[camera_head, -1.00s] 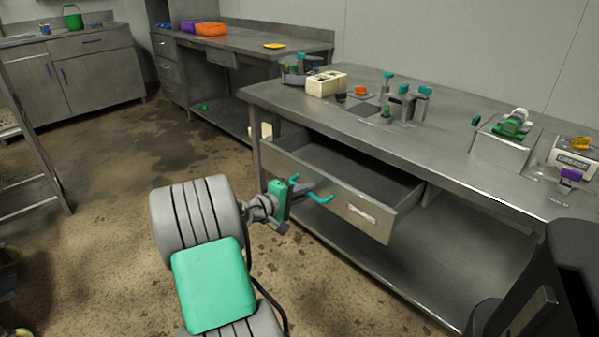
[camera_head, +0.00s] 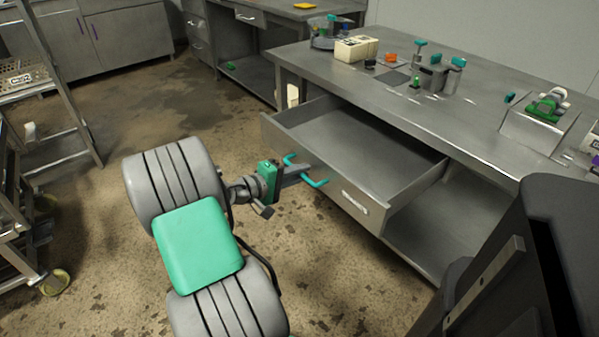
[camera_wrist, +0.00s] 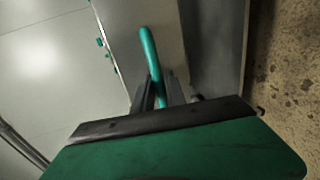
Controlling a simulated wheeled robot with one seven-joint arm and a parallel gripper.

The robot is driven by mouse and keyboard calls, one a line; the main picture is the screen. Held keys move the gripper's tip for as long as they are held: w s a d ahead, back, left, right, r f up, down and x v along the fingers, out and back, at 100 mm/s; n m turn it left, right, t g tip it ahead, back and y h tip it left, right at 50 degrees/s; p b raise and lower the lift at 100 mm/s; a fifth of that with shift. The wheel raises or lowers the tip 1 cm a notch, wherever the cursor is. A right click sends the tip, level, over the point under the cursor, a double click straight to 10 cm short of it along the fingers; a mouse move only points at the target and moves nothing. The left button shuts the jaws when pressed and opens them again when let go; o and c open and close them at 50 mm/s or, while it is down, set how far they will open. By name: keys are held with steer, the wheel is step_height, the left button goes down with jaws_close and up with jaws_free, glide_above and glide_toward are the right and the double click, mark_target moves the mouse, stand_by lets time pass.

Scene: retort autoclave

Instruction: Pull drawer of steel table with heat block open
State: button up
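The steel table (camera_head: 480,137) stands at the right in the head view. Its wide grey drawer (camera_head: 362,143) is pulled well out, and its inside looks empty. The drawer front carries a teal bar handle (camera_head: 318,184) and a pale label (camera_head: 355,201). My gripper (camera_head: 298,174) is at the drawer front with its fingers on the handle. In the wrist view the teal handle (camera_wrist: 148,48) runs between the two dark fingers (camera_wrist: 160,90), which look closed around it. The contact itself is partly hidden.
The tabletop holds a cream box (camera_head: 356,48), a grey device with teal knobs (camera_head: 436,74) and a green-topped item (camera_head: 546,105) on a stand. A metal rack (camera_head: 60,105) and a wheeled cart (camera_head: 18,225) stand left. Stained floor between them is free.

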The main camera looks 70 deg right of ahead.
steer(key=o, duration=0.3)
steer(key=p+v, duration=0.1)
steer(key=v, duration=0.7)
steer(key=shift+p, duration=0.35)
